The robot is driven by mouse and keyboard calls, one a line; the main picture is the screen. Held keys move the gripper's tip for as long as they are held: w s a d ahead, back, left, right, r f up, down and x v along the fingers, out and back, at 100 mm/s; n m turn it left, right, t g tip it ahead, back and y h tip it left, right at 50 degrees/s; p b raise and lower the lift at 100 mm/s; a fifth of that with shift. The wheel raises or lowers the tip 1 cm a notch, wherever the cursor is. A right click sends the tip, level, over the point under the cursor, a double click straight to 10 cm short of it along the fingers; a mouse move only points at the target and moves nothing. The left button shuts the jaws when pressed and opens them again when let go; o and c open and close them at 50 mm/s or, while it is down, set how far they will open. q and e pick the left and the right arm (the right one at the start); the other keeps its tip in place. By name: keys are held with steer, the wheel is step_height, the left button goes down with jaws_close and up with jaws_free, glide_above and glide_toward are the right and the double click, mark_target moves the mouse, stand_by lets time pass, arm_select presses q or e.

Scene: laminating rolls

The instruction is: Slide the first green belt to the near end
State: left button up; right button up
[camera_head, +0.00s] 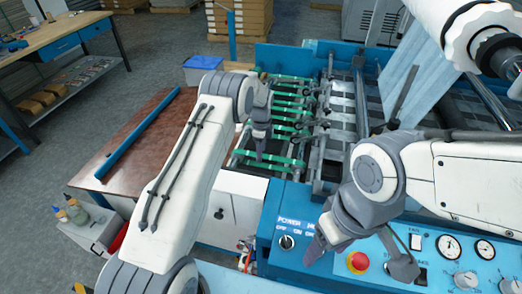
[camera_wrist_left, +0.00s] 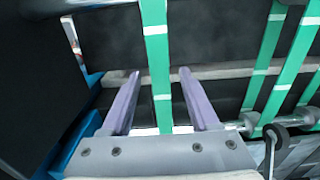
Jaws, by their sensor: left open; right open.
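Several green belts with pale bands lie across the machine's bars. The nearest, the first green belt (camera_head: 283,161), runs left to right in the head view, partly hidden by my left gripper (camera_head: 259,152). In the left wrist view, my left gripper (camera_wrist_left: 158,75) is open, with one finger on each side of a green belt (camera_wrist_left: 155,45). There are gaps between the belt and both fingers. My right gripper (camera_head: 356,250) is open and empty over the blue control panel.
The control panel (camera_head: 300,262) has a red button (camera_head: 357,262), a power switch (camera_head: 287,242) and dials. A brown table (camera_head: 125,150) with a blue bar stands to the left. In the left wrist view, more green belts (camera_wrist_left: 268,55) and a grey crossbar (camera_wrist_left: 225,70) lie close by.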

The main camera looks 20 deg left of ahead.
arm_select(q)
jaws_close()
stand_by(1.3)
